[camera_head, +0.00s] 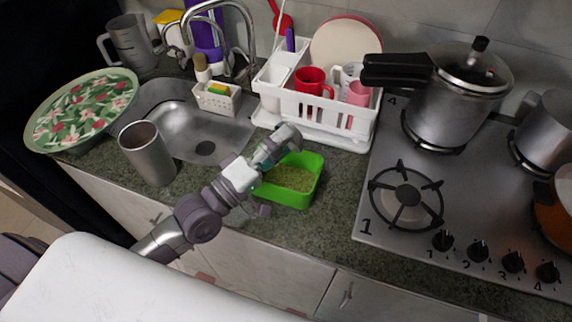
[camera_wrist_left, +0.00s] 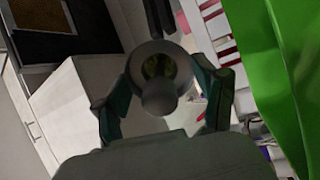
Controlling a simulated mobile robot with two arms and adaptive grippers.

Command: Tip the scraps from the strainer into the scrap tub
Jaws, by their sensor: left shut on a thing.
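The bright green scrap tub (camera_head: 291,200) stands on the counter between the sink and the stove, with a layer of greenish-brown bits inside. It also fills the right side of the left wrist view (camera_wrist_left: 262,55). My left gripper (camera_head: 281,144) is at the tub's back-left edge. In the left wrist view its fingers (camera_wrist_left: 165,95) are closed around a grey round piece with a dark green hollow, which I take to be the strainer (camera_wrist_left: 157,97). In the head view the gripper mostly hides it, and I cannot tell what it contains. My right gripper is not in view.
A white dish rack (camera_head: 341,136) with red and white mugs stands behind the tub. A steel cup (camera_head: 147,155) stands left of my arm, by the sink (camera_head: 205,125). The stove (camera_head: 440,213) with a pressure cooker (camera_head: 455,100) is on the right.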

